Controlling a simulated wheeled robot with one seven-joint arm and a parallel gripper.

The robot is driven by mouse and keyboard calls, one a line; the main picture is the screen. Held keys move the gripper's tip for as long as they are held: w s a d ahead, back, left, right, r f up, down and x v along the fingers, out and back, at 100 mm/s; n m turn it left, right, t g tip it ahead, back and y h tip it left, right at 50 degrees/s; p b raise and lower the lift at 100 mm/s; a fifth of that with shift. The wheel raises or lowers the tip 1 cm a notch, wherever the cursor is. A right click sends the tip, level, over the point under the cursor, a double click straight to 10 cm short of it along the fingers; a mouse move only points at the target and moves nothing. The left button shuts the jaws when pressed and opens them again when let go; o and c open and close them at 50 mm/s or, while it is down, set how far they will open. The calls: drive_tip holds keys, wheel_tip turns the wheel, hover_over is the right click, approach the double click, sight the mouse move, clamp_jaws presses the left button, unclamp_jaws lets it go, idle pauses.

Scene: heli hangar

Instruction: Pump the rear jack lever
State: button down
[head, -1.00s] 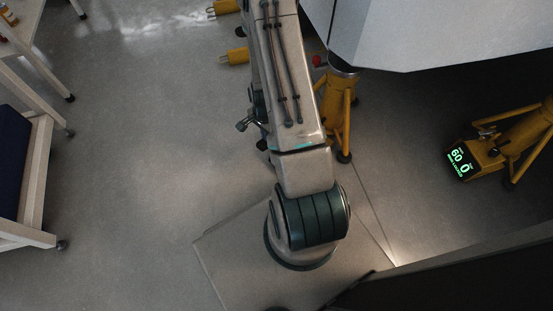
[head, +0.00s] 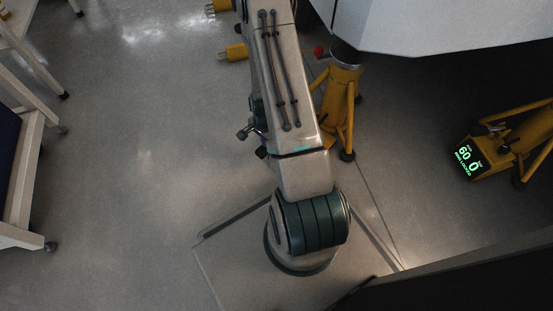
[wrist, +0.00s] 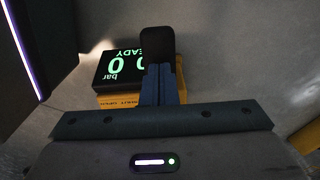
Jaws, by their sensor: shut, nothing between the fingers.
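My gripper shows in the wrist view as a dark pair of fingers (wrist: 159,68), closed together and empty. Behind them is a black display box (wrist: 117,68) on a yellow base, with green text including "0" and "bar"; the fingers cover part of it. In the head view my arm reaches up out of the picture, so my gripper is not seen there. A yellow tripod jack (head: 341,97) stands just right of my arm. Another yellow jack (head: 523,135) with a lit display box (head: 470,160) stands at the right. I cannot make out a pump lever or tell which jack is the rear one.
A large pale body (head: 440,25) overhangs the jacks at the upper right. A small red part (head: 318,52) shows beside the near jack. Yellow pieces (head: 236,52) lie at the upper left of my arm. A wooden-framed table (head: 22,185) stands left. Floor between is clear.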

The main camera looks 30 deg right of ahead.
wheel_tip(320, 180, up, 8)
drive_tip(key=p, duration=0.6)
drive_tip(key=shift+p, duration=0.3)
idle(2.2)
drive_tip(key=shift+r, duration=0.15)
drive_tip(key=shift+r+p, duration=1.85)
drive_tip(key=shift+r, duration=0.55)
